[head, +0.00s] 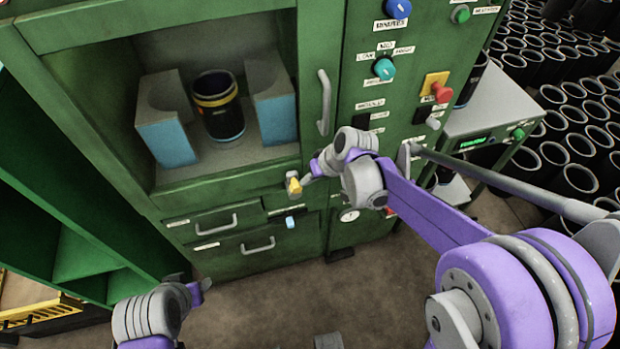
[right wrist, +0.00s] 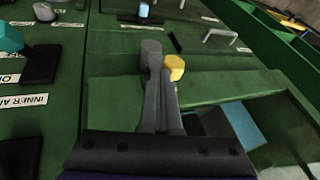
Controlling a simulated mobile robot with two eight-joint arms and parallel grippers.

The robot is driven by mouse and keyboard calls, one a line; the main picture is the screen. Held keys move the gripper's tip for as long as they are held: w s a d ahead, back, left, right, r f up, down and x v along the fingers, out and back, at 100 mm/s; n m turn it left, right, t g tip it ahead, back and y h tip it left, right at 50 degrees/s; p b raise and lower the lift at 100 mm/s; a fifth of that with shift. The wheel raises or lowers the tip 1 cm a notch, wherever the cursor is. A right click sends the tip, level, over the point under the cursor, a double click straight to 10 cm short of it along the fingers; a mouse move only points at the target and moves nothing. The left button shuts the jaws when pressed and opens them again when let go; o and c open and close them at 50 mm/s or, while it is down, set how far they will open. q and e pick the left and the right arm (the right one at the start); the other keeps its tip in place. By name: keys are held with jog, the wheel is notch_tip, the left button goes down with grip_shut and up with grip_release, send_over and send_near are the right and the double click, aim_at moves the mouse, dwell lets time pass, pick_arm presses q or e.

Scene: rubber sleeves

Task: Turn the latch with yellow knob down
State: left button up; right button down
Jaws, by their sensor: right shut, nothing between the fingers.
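The latch's yellow knob (head: 294,187) is on the green cabinet front, just below the right end of the open window. It also shows in the right wrist view (right wrist: 175,67), beside a grey rounded piece (right wrist: 151,56) that looks like part of the latch. My right gripper (head: 309,175) is shut and empty, close to the right of the knob. In the right wrist view its fingers (right wrist: 160,95) reach up to the latch; whether they touch it, I cannot tell. My left gripper (head: 200,288) is low at the left, away from the latch; its jaw opening is unclear.
The window holds a dark cylinder with a yellow band (head: 220,108) between two blue-grey blocks. A door handle (head: 324,102) and a panel of knobs and switches are near my right arm. Drawers with handles (head: 217,226) lie below.

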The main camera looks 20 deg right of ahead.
jog(key=shift+s+a+r+h, duration=0.1)
jog(key=shift+a+r+h, duration=0.1)
jog(key=shift+a+h, duration=0.85)
jog(key=a+f+n+h+b, duration=0.2)
jog(key=a+f+h+b, duration=0.7)
jog(key=a, duration=0.3)
jog(key=shift+s+a+t+h, duration=0.2)
jog(key=shift+a+t+h, duration=0.2)
jog(key=shift+h, duration=0.25)
jog(key=shift+f, duration=0.15)
